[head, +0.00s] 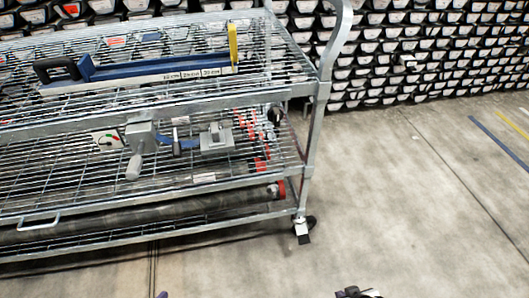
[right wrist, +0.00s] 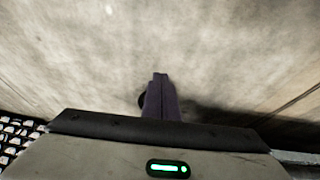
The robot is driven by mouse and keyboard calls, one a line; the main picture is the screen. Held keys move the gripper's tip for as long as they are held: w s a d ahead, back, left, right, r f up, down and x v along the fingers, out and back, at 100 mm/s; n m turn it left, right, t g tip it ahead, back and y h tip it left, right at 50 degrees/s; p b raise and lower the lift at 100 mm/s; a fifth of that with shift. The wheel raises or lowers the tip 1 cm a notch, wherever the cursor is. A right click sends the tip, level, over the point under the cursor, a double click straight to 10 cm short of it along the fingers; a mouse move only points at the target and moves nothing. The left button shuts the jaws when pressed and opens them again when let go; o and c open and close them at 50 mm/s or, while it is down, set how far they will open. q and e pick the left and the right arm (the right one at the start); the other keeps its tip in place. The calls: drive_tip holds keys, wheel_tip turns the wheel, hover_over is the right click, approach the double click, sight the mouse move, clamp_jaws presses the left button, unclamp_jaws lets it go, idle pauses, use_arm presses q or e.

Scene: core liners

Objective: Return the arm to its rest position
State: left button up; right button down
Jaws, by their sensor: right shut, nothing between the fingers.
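My right gripper (right wrist: 160,78) shows in the right wrist view with its purple fingers together and nothing between them. It points out over bare concrete floor. In the head view only a dark bit of my right gripper (head: 358,293) shows at the bottom edge, right of the cart and clear of it. A small purple tip at the bottom edge, left of the middle, seems to be my left gripper (head: 162,295). Too little of it shows to tell its jaws. Both arms are mostly out of the head view.
A wire-shelf metal cart (head: 305,150) on casters fills the left. A blue holder (head: 150,68) lies on its top shelf, grey clamp-like parts (head: 216,138) on the middle, a long dark tube (head: 130,218) on the lowest. Racked boxes (head: 420,50) line the back. Floor (head: 410,210) at right is clear.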

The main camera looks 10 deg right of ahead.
drive_tip(key=d+r+n+h, duration=0.1)
drive_tip(key=d+r+h, duration=0.2)
drive_tip(key=d, duration=1.4)
drive_tip(key=s+a+r+n+t+y, duration=0.3)
drive_tip(key=a+r+n+y, duration=0.25)
drive_tip(key=a+r, duration=1.45)
drive_tip(key=w+a+r+m+t, duration=0.1)
drive_tip(key=a+r+m, duration=0.1)
drive_tip(key=a+m, duration=0.55)
use_arm(q)
wheel_tip(320, 180, up, 8)
drive_tip(key=w+a+p, duration=0.1)
drive_tip(key=p, duration=1.1)
drive_tip(key=shift+w+r, duration=0.2)
drive_tip(key=shift+r, duration=0.05)
use_arm(e)
wheel_tip(320, 180, up, 8)
drive_tip(key=a+n, duration=0.1)
drive_tip(key=shift+n, duration=0.4)
use_arm(q)
drive_tip(key=shift+w+f, duration=0.15)
use_arm(e)
drive_tip(key=shift+a+f, duration=0.1)
drive_tip(key=shift+f, duration=0.1)
